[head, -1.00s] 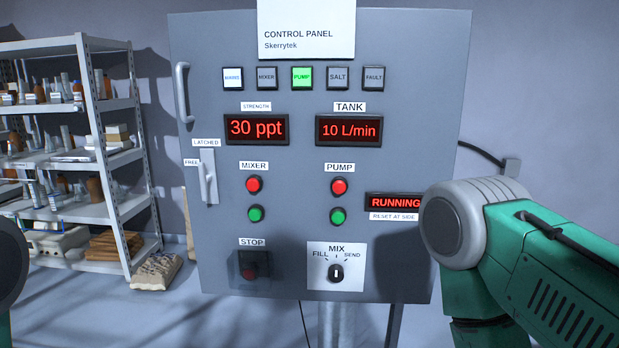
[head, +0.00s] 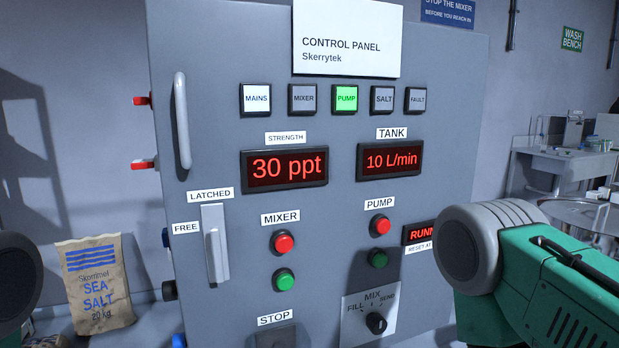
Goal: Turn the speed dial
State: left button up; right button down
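No dial labelled speed shows. The control panel (head: 225,165) fills the middle of the head view. A black knob (head: 376,323) sits low on its front, on a plate marked FILL, MIX and SEND; its pointer direction is hard to tell. Another dark knob (head: 169,290) sticks out from the panel's left side, with no readable label. Neither gripper is in view. Part of my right arm covers the lower right, in front of the panel's right edge. A dark round part of my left arm shows at the left edge.
Red-tipped fittings (head: 143,164) and a blue fitting (head: 179,340) stick out from the panel's left side. A handle (head: 181,120) and a latch lever (head: 215,245) stand out on its front. A sea salt bag (head: 95,283) stands at left. A bench (head: 560,163) is far right.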

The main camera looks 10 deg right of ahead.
aim_at(169, 293)
jog(key=i+j+z, duration=0.15)
jog(key=j+z, duration=0.25)
jog(key=j, duration=0.3)
jog(key=j+z, duration=0.4)
jog(key=j, duration=0.3)
jog(key=j+z, duration=0.4)
jog(key=j, duration=0.35)
jog(key=k+j+z, duration=0.2)
jog(key=j+z, duration=0.2)
jog(key=j, duration=0.3)
jog(key=i+j+z, duration=0.1)
jog(key=j+z, duration=0.25)
jog(key=j, duration=0.25)
jog(key=j+z, duration=0.35)
jog(key=j, duration=0.3)
jog(key=j+z, duration=0.35)
jog(key=j, duration=0.25)
jog(key=k, duration=0.05)
